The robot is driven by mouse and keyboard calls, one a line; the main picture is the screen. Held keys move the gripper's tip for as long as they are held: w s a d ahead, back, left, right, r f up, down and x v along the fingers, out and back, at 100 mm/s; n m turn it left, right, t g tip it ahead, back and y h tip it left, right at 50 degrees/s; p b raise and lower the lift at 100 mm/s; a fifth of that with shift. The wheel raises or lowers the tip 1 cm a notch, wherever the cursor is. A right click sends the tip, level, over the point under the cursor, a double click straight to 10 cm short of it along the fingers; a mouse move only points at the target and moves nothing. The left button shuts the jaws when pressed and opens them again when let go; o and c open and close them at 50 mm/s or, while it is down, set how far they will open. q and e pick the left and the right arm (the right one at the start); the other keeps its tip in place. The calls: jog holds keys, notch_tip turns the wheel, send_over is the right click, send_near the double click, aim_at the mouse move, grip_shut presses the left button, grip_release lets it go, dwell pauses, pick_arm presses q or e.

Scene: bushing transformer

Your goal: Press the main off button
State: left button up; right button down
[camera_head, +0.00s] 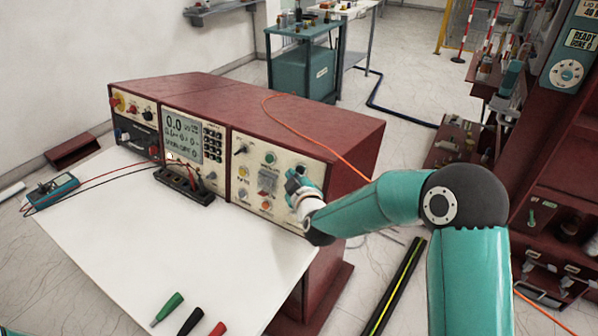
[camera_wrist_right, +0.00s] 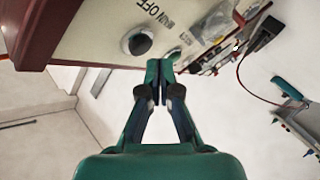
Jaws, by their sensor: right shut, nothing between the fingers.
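The test console's right panel (camera_head: 256,164) carries several knobs, coloured buttons and a red-and-grey switch. In the wrist view, printed "MAIN OFF" lettering (camera_wrist_right: 152,14) stands beside a dark round button (camera_wrist_right: 138,43) in a pale collar. My right gripper (camera_head: 296,181) is at the right side of this panel and covers part of it in the head view. In the wrist view the right gripper (camera_wrist_right: 159,66) is shut and empty, its tips just below and to the right of the dark button; contact is not visible.
A white tabletop (camera_head: 170,245) extends in front of the console, with a multimeter (camera_head: 54,189), a black terminal block (camera_head: 184,184) and coloured probes (camera_head: 188,320). An orange cable (camera_head: 318,141) runs over the console top. Red shelving (camera_head: 555,200) stands at the right.

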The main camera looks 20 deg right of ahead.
jog(key=shift+s+a+r, duration=0.3)
jog(key=shift+s+a, duration=0.45)
jog(key=shift+a, duration=0.2)
jog(key=shift+s+a+r, duration=0.3)
jog(key=shift+s+a, duration=0.4)
jog(key=shift+a, duration=0.2)
dwell(2.0)
